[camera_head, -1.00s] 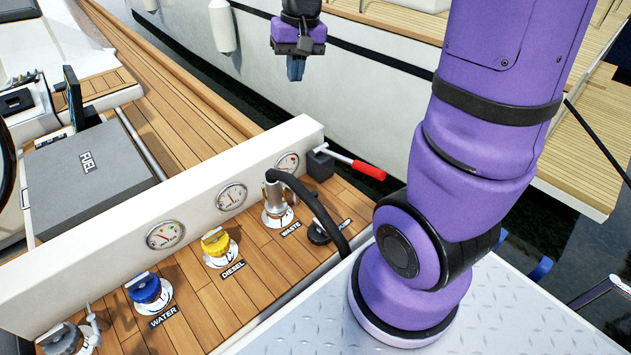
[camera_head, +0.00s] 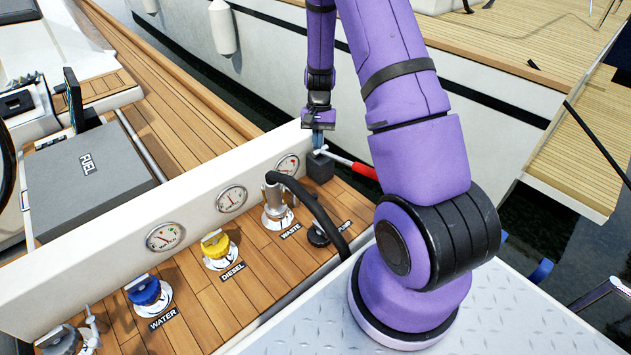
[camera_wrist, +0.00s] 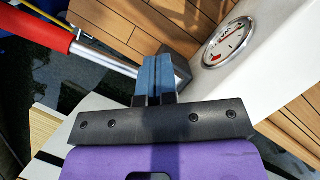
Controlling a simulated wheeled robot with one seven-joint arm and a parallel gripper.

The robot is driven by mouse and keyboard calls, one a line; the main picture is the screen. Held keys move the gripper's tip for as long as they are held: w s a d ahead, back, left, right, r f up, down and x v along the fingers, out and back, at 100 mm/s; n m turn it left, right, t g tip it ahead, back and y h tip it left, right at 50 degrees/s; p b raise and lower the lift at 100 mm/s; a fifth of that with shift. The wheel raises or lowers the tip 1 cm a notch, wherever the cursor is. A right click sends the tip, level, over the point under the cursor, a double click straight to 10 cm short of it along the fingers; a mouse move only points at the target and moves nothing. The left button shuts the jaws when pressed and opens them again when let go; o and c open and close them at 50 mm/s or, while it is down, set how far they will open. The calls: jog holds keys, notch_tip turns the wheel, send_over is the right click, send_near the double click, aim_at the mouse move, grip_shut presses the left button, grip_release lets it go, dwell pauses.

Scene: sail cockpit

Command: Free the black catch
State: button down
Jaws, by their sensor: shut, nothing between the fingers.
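A black block (camera_head: 321,165) sits at the right end of the white gauge panel. A bar with a red handle (camera_head: 364,171) runs from it to the right. In the wrist view the block (camera_wrist: 182,68) shows partly behind my fingers, and the red handle (camera_wrist: 38,28) is at upper left. My gripper (camera_head: 318,143) is shut and empty, pointing down right at the block and the bar's inner end. Its blue fingers also show in the wrist view (camera_wrist: 156,72). I cannot tell whether they touch the block or bar. No separate catch can be made out; the fingers hide part of the block.
The white panel (camera_head: 110,247) carries several round gauges. On the teak deck stand a blue water cap (camera_head: 144,290), a yellow diesel cap (camera_head: 215,243), and a waste fitting (camera_head: 275,205) with a black hose (camera_head: 318,206) arching near the block. A white hull lies behind.

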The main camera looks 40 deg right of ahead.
aim_at(313, 194)
jog(key=s+a+f, duration=0.5)
jog(key=f, duration=0.5)
jog(key=shift+s, duration=0.15)
jog(key=shift+a, duration=0.1)
jog(key=m, duration=0.1)
jog(key=s+a+m+t, duration=0.1)
jog(key=m, duration=0.1)
jog(key=shift+s+a+m+y, duration=0.1)
jog(key=shift+a+m+y, duration=0.2)
jog(key=shift+y, duration=0.1)
jog(key=shift+d, duration=0.1)
